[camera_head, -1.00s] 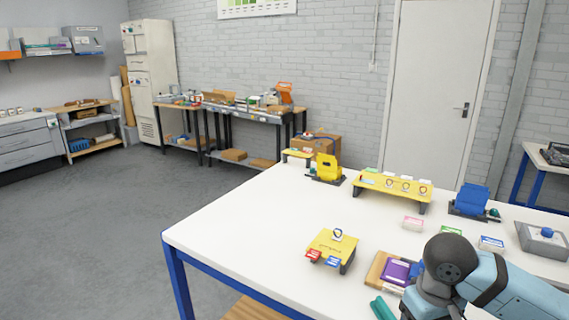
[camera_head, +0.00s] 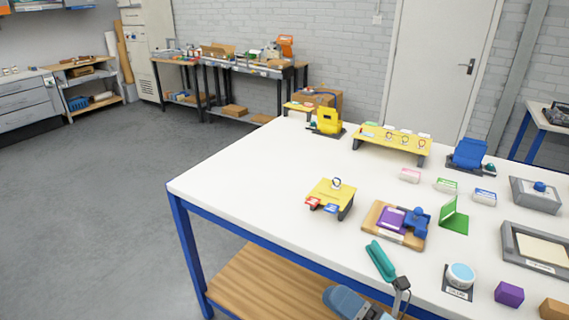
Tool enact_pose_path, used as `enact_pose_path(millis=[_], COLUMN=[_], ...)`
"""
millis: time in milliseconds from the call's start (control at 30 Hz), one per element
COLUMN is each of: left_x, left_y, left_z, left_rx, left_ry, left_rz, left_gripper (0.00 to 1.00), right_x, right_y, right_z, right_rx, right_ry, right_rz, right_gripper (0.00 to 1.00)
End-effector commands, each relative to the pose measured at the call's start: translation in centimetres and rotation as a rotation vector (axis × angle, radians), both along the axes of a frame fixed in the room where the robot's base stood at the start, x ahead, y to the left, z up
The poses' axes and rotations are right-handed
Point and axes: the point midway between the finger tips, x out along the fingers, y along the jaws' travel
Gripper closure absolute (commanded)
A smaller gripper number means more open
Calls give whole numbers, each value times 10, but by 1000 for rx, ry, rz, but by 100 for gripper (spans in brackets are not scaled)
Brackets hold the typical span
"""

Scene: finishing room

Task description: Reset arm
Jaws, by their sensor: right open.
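My right gripper (camera_head: 401,288) shows small and dark at the bottom edge, close to the near side of the white table (camera_head: 262,190). It is open, and I see nothing between its fingers. A blue-grey part of my right arm (camera_head: 350,302) shows left of it, low in front of the table. The gripper appears just below a teal tool (camera_head: 380,261) lying on the table; I cannot tell the exact gap. My left gripper is not in view.
A yellow stand (camera_head: 332,194), a wooden board with a purple item (camera_head: 380,222), a green holder (camera_head: 454,215), a round-topped pot (camera_head: 460,276), a purple block (camera_head: 508,294) and a grey tray (camera_head: 510,235) stand on the table. Its left part is clear.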

Motion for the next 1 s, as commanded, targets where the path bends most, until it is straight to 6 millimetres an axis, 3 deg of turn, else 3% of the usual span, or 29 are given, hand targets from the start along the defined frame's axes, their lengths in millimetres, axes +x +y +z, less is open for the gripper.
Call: enact_pose_path(millis=[100, 200, 300, 500, 533, 567, 600, 800, 1000], left_x=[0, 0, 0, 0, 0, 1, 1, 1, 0], left_y=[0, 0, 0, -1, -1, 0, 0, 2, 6], left_z=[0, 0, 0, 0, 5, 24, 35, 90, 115], left_rx=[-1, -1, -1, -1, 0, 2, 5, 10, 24], left_ry=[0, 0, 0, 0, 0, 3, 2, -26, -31], left_rz=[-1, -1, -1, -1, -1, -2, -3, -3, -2], left_gripper=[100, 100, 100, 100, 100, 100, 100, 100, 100], right_x=[4, -12, -40, -112, -121, -115, -114, -115, -116], right_y=[-38, -65, -82, -96, -97, -98, -98, -100, -102], right_z=[-70, -133, -186, -266, -269, -244, -231, -184, -157], right_rx=[377, 683, 935, 1363, 1411, 1393, 1385, 1370, 1361], right_ry=[612, 1037, 1347, 1796, 1839, 1817, 1809, 1793, 1784], right_rz=[-152, -268, -371, -566, -589, -575, -573, -571, -572], right_gripper=[39, 39, 39, 39, 39, 39, 39, 39, 39])
